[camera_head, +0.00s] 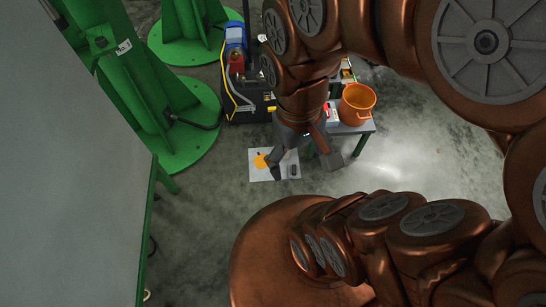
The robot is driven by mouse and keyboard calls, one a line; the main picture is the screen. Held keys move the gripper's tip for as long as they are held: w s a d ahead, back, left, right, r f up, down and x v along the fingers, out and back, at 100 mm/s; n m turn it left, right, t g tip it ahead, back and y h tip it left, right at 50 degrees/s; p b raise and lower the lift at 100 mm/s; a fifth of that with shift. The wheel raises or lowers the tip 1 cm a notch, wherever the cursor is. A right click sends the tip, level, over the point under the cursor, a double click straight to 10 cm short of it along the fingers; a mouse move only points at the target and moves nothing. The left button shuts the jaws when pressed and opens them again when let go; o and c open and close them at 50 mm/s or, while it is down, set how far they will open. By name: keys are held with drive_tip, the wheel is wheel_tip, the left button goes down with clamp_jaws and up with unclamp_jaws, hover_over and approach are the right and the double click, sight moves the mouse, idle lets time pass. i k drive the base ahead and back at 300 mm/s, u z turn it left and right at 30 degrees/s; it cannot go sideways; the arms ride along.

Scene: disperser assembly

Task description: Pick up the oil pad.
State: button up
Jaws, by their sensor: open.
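A pale, flat square pad (257,174), which looks like the oil pad, lies on the concrete floor. A yellow-orange stain (261,160) shows on its left part, and a small dark mark or object on its right part. My gripper (303,168) is open and empty, with its grey fingers spread. In this view the left finger overlaps the pad, and the right finger is off to its right. My gripper hides the pad's upper right part. I cannot tell the height of the fingers above the floor.
An orange bucket (357,104) stands on a small grey table (360,129) just right of my gripper. Behind is a black-based machine (240,100) with a blue motor. Green column bases (190,135) and a large grey panel (70,200) are at left. Floor below the pad is clear.

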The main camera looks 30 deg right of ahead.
sight(293, 171)
drive_tip(key=z, duration=0.55)
drive_tip(key=k, duration=1.05)
drive_tip(key=u, duration=0.5)
